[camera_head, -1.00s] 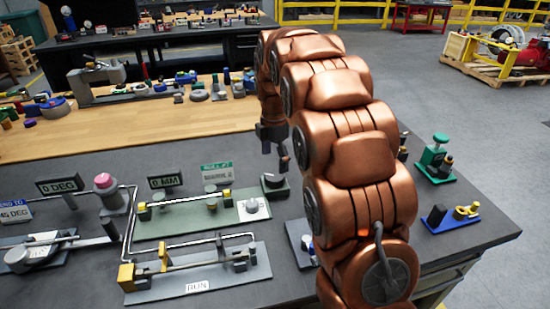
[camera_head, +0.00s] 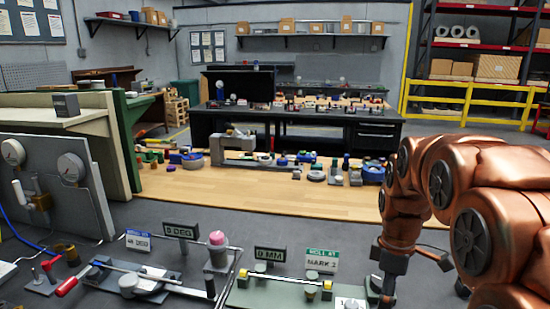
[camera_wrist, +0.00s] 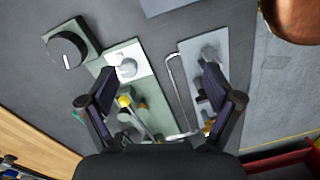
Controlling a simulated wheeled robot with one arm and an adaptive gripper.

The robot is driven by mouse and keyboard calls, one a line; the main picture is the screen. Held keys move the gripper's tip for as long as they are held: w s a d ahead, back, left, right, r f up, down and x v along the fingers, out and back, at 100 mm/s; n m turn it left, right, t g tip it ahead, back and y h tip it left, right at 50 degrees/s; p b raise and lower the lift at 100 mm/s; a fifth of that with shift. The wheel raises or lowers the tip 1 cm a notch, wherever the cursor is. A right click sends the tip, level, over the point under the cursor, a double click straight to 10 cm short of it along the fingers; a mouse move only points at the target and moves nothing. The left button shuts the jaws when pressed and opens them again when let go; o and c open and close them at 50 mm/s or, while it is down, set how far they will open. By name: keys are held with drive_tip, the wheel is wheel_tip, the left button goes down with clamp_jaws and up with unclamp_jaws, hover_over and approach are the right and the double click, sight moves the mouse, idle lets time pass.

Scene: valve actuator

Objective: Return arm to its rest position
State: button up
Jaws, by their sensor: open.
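My copper arm reaches in from the right side of the head view. My gripper (camera_head: 386,288) points down there, with its fingertips cut off or hidden at the bottom edge. In the wrist view my gripper (camera_wrist: 160,80) is open, its two dark fingers apart with nothing held between them. Below it lie a green plate (camera_wrist: 150,92) with a white dial and yellow blocks, and a grey plate (camera_wrist: 195,55) with a rod. A black knob (camera_wrist: 67,50) stands on its own base beside the green plate. The fingers look above these, apart from them.
The green plate's sign reads MARK 2 (camera_head: 321,260), beside a display reading 0 MM (camera_head: 270,255). A lever plate (camera_head: 135,280) and a pink-topped post (camera_head: 217,250) stand to the left. Gauges (camera_head: 71,167) stand far left. A wooden bench (camera_head: 270,198) with several parts lies behind.

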drive_tip(key=s+a+f+m, duration=0.2)
drive_tip(key=s+m, duration=0.4)
drive_tip(key=s, duration=0.7)
drive_tip(key=s+a+f+m+g, duration=0.1)
drive_tip(key=s+m, duration=0.5)
drive_tip(key=s, duration=0.7)
drive_tip(key=a+f, duration=0.1)
drive_tip(key=a, duration=0.1)
drive_tip(key=shift+a, duration=0.35)
idle(1.1)
